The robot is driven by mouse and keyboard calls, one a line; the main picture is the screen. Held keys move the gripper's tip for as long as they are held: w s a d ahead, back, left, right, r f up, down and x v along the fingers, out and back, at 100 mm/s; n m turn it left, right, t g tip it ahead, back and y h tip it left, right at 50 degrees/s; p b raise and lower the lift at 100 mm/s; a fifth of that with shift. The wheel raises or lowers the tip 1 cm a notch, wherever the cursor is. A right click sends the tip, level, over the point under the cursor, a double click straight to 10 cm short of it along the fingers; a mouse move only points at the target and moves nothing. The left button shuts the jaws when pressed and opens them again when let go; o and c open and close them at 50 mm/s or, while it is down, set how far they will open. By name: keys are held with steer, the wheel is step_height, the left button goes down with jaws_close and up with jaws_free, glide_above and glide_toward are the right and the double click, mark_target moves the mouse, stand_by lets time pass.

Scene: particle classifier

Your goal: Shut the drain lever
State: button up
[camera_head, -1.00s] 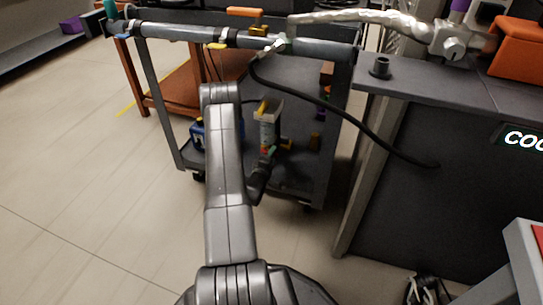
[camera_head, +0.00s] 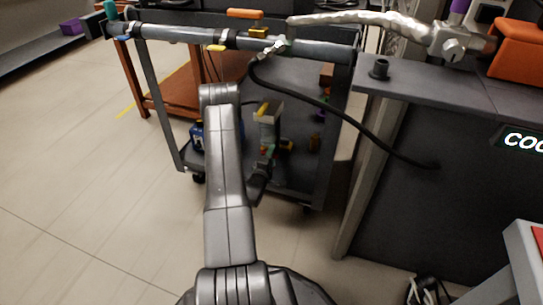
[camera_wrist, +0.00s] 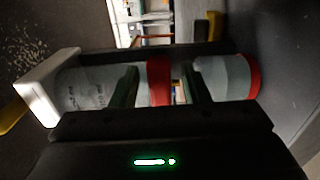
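I cannot tell which part is the drain lever. In the wrist view a grey-white printed cylinder (camera_wrist: 92,88) with a red band lies across the picture, beside a white plate (camera_wrist: 46,86). My gripper (camera_wrist: 163,88) has two dark fingers apart, in front of the cylinder. In the head view my arm largely hides it.
The dark cart's lower shelf also holds a blue container (camera_head: 196,136). A black hose (camera_head: 330,108) hangs from the pipe to the dark counter (camera_head: 435,95) at right. A brown table (camera_head: 165,88) stands behind. The floor at left (camera_head: 80,170) is clear.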

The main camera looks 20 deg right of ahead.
steer(key=p+v, duration=0.4)
steer(key=v, duration=0.9)
steer(key=shift+s+a, duration=0.3)
steer(key=b+x, duration=0.4)
steer(key=x, duration=1)
steer(key=shift+s, duration=0.15)
